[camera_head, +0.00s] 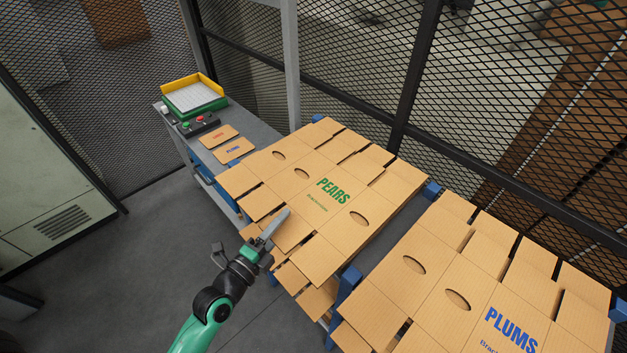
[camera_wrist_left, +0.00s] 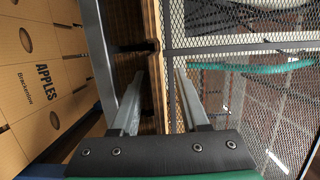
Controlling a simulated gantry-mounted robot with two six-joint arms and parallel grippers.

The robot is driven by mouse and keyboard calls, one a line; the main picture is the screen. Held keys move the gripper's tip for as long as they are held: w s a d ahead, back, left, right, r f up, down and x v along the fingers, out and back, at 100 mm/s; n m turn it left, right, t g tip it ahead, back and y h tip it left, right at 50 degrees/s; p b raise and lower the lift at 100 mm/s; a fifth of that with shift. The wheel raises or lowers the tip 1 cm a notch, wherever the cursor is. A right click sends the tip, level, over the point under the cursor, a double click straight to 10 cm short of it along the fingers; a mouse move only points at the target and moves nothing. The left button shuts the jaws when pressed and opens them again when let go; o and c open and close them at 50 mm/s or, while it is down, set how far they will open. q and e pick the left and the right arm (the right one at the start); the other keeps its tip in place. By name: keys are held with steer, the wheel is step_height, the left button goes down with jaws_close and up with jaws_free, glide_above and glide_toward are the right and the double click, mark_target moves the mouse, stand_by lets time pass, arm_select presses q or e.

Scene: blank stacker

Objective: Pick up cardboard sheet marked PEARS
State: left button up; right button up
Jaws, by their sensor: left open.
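The cardboard sheet marked PEARS in green (camera_head: 311,212) lies flat on a stack at the middle of the head view, with oval hand holes and slotted flaps. My left gripper (camera_head: 285,214) overlaps its near left flaps in that view; I cannot tell how high above them it is. My right gripper is in neither view.
A stack marked PLUMS (camera_head: 480,280) stands at the right. A sheet marked APPLES (camera_wrist_left: 35,80) shows in the left wrist view. A bench (camera_head: 262,132) holds a yellow-green tray (camera_head: 193,97), a button box (camera_head: 198,125) and small cards. Mesh fencing (camera_head: 490,120) runs behind the stacks.

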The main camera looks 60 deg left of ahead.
arm_select(q)
jaws_close()
steer(key=shift+s, duration=0.1)
stand_by(1.2)
